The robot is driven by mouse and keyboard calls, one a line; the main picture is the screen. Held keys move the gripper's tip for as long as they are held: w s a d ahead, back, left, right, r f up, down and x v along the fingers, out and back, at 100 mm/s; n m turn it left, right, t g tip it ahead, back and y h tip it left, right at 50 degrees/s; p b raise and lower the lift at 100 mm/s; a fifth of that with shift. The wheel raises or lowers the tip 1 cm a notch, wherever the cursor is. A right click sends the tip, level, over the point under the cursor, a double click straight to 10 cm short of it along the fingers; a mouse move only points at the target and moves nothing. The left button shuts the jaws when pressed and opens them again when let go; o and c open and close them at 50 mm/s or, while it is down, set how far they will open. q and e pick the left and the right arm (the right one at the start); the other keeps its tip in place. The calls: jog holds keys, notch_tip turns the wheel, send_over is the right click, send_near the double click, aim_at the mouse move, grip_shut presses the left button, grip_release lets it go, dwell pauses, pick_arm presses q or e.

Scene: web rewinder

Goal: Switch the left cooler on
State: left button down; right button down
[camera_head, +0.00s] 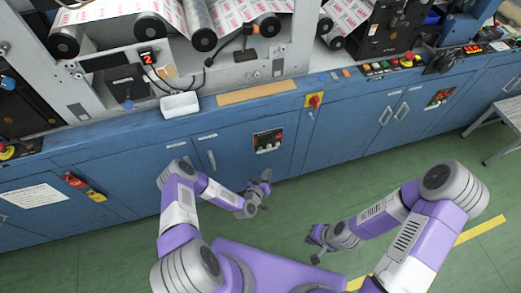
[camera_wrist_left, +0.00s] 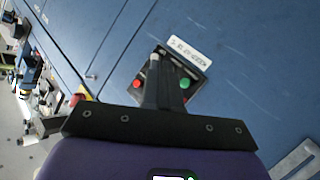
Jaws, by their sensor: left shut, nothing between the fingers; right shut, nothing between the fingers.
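A small black control panel (camera_head: 267,141) with a red display and buttons sits on the blue cabinet front in the middle of the head view. In the left wrist view the panel (camera_wrist_left: 172,65) has a white label (camera_wrist_left: 188,50), a red button (camera_wrist_left: 137,84) and a green button (camera_wrist_left: 185,83). My left gripper (camera_head: 266,181) is shut and empty, in front of and below the panel. In the left wrist view its fingers (camera_wrist_left: 156,62) hide the panel's middle. I cannot tell whether they touch it. My right gripper (camera_head: 312,247) is shut and empty, low over the floor.
A second similar panel (camera_head: 440,97) is on the cabinet further right. A red-and-yellow switch (camera_head: 314,101) is right of the near panel. The green floor (camera_head: 300,212) before the cabinets is clear. A grey metal stand (camera_head: 510,112) is at far right.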

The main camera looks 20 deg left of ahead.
aim_at(260, 149)
pick_arm(q)
jog(key=w+a+b, duration=0.3)
jog(key=w+a, duration=0.1)
jog(key=w, duration=0.3)
jog(key=shift+a, duration=0.35)
jog(key=shift+w+a+b, duration=0.1)
jog(key=shift+w+b, duration=0.05)
jog(key=shift+b, duration=0.25)
dwell(1.5)
jog(key=shift+w+a, duration=0.2)
jog(key=shift+w, duration=0.05)
jog(key=shift+w+a+b, duration=0.3)
jog(key=shift+w+b, duration=0.15)
jog(key=shift+b, duration=0.1)
dwell(0.8)
jog(key=shift+s+d, duration=0.1)
jog(key=shift+s+d+p, duration=0.4)
jog(key=shift+s+d, duration=0.05)
jog(key=shift+s, duration=0.25)
